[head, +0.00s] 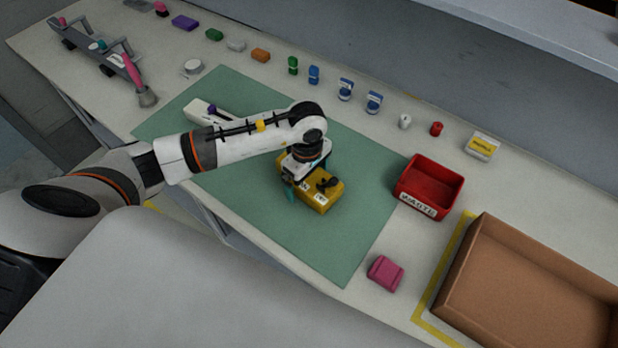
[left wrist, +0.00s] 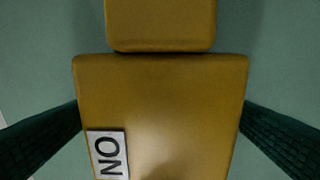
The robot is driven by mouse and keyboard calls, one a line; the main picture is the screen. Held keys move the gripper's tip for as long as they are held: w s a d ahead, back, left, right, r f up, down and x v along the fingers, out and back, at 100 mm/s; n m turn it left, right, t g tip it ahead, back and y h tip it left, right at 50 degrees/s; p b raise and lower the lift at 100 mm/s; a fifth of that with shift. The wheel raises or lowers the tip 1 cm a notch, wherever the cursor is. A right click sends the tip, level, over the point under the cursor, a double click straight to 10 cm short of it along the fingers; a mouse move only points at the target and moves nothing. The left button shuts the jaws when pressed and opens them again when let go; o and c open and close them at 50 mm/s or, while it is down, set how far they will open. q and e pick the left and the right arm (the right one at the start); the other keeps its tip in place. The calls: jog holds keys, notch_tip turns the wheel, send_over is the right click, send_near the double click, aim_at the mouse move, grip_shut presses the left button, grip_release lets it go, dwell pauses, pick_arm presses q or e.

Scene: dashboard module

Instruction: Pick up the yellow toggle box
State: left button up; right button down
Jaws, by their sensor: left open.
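The yellow toggle box (head: 317,199) lies on the green mat (head: 235,105), partly hidden under my left gripper. It has a black toggle and a white label on top. My left gripper (head: 290,188) is over the box's left part and is open. In the left wrist view the yellow box (left wrist: 165,95) fills the middle, with a label reading "NO" or "ON" turned sideways. The dark fingers (left wrist: 160,135) stand on either side of it. I cannot tell whether they touch it. My right gripper is not in view.
A red waste bin (head: 430,187) and a brown open box (head: 530,285) stand to the right. A magenta block (head: 385,273) lies by the front edge. A white switch piece (head: 208,112) lies on the mat near my forearm. Several small coloured parts line the back.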

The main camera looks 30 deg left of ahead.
pick_arm(q)
jog(key=shift+c, duration=0.4)
jog(key=c, duration=1.1)
